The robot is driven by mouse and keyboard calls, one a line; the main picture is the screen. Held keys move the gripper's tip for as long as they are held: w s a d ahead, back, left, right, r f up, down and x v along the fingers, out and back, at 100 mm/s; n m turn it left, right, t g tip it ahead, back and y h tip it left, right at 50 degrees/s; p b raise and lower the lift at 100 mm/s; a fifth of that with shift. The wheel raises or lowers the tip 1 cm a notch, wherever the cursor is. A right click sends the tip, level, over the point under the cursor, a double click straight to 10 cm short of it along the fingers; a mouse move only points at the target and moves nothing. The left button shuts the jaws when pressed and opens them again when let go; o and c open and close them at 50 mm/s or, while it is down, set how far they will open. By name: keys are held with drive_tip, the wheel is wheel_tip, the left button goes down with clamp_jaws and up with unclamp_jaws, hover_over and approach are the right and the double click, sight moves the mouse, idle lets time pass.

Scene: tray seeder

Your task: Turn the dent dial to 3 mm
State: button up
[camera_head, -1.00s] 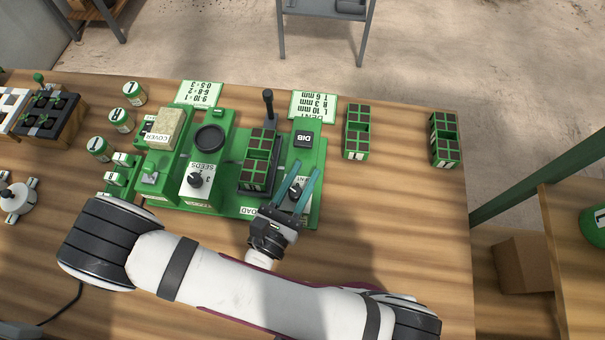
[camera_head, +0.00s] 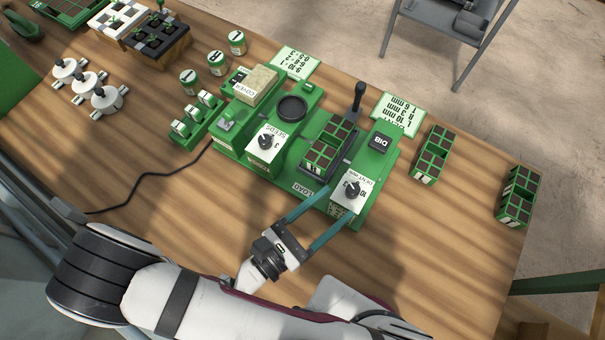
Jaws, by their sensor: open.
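The dent dial (camera_head: 352,188) is a small black knob on a white plate marked DENT at the front right of the green seeder (camera_head: 361,222). Its label is partly readable; I cannot tell which value its pointer marks. My gripper (camera_head: 340,202) is open, with two long teal fingers spread wide apart. The fingertips are just in front of the dial, one toward its left and one toward its front right. No contact shows, and I cannot tell their height above the plate. A card (camera_head: 397,113) behind the seeder lists letters with mm values, including 3 mm and 6 mm.
The seeds dial (camera_head: 265,141) is left of a seedling tray (camera_head: 327,146) on the seeder. A black lever (camera_head: 358,97) stands behind that tray, and the DIB button (camera_head: 381,142) is behind the dent dial. Two more trays stand right. Bare table (camera_head: 440,240) lies at front right.

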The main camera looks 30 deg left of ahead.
drive_tip(key=v, duration=0.6)
drive_tip(key=shift+s, duration=0.3)
drive_tip(key=w+d+r+n+g+y, duration=0.1)
drive_tip(key=d+r+n+g+y, duration=0.2)
drive_tip(key=n, duration=1.4)
drive_tip(key=w+d+r+n+g+y, duration=0.2)
drive_tip(key=d+r+n+g+y, duration=0.2)
drive_tip(key=d+r+n+g, duration=0.4)
drive_tip(key=d+n+g, duration=0.4)
drive_tip(key=n+g, duration=0.2)
drive_tip(key=n, duration=0.3)
drive_tip(key=shift+d+r, duration=0.2)
drive_tip(key=shift+r, duration=0.2)
